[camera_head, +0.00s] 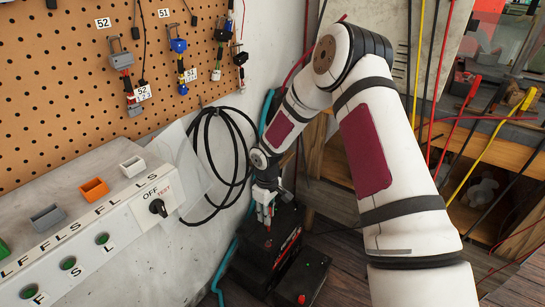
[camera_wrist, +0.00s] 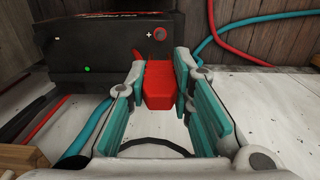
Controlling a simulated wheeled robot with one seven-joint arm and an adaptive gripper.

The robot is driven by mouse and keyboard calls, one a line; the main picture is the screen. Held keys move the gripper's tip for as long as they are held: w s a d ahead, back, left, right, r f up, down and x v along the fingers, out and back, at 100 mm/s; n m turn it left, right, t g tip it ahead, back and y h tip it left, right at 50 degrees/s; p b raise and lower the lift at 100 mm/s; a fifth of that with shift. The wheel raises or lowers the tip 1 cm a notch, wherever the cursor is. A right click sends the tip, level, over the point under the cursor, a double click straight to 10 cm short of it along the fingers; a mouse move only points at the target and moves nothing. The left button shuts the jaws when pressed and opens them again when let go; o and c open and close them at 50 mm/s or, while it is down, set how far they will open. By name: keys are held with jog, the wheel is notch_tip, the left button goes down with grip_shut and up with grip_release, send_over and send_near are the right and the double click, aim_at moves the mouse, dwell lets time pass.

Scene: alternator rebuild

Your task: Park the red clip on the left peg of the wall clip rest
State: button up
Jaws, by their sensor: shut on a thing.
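The red clip (camera_wrist: 158,88) is between the fingertips of my gripper (camera_wrist: 160,78) in the wrist view, and the fingers are shut on it. Its far end lies just in front of the black battery (camera_wrist: 100,45), below the plus mark and red terminal. I cannot tell whether clip and battery touch. In the head view my gripper (camera_head: 265,212) points down over the black battery (camera_head: 262,262), beside the wall. The clip is too small there to make out clearly. I cannot make out the wall clip rest or its left peg in either view.
A black cable coil (camera_head: 222,150) hangs on the wall left of my gripper. A teal hose (camera_head: 228,262) runs beside the battery. A small black box (camera_head: 303,282) with a red knob stands in front. A switch panel (camera_head: 100,230) and a pegboard (camera_head: 75,110) fill the left.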

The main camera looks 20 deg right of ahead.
notch_tip(320, 180, up, 18)
jog(key=p, duration=1.1)
jog(key=w+d+m+b, duration=0.4)
jog(key=w+m+b, duration=0.2)
jog(key=w, duration=0.4)
jog(key=w+d+m+b, duration=0.4)
jog(key=w+m+b, duration=0.15)
jog(key=w, duration=0.35)
jog(key=shift+m, duration=0.25)
jog(key=shift+w+d+f+b, duration=0.1)
jog(key=shift+f+b, duration=0.35)
jog(key=shift+f, duration=1.05)
jog(key=shift+w+d+f+b, duration=0.1)
jog(key=shift+f+b, duration=0.3)
jog(key=shift+f, duration=1.1)
jog(key=shift+f+b, duration=0.5)
jog(key=shift+f, duration=0.65)
jog(key=o, duration=0.9)
